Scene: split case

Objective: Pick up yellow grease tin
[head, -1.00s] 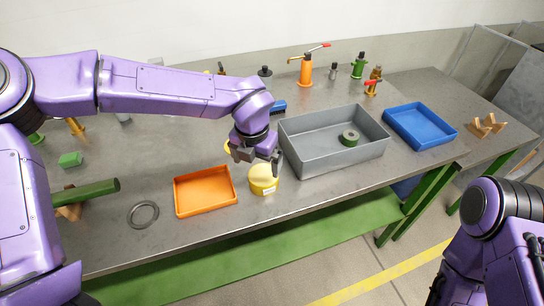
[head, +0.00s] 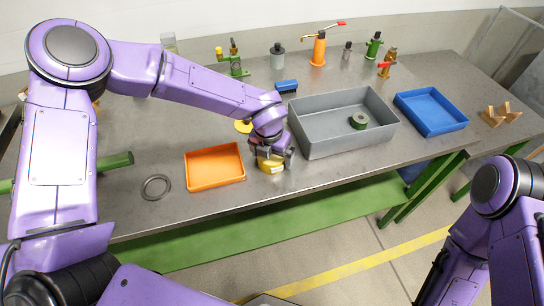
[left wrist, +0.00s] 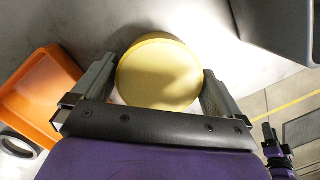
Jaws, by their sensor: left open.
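The yellow grease tin (head: 271,166) stands on the metal bench between the orange tray and the grey bin, near the front edge. My left gripper (head: 272,156) is over it from above, and its fingers hide part of the tin in the head view. In the left wrist view the tin's round lid (left wrist: 158,74) lies between the two open fingers (left wrist: 155,85), with one finger on each side. Whether either finger touches the tin is hard to tell.
The orange tray (head: 190,179) is just left of the tin, and the grey bin (head: 310,148) holding a green ring (head: 359,121) is to the right. A blue tray (head: 460,124) is further right. A yellow disc-like thing (head: 243,127) and a blue brush (head: 287,86) lie behind.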

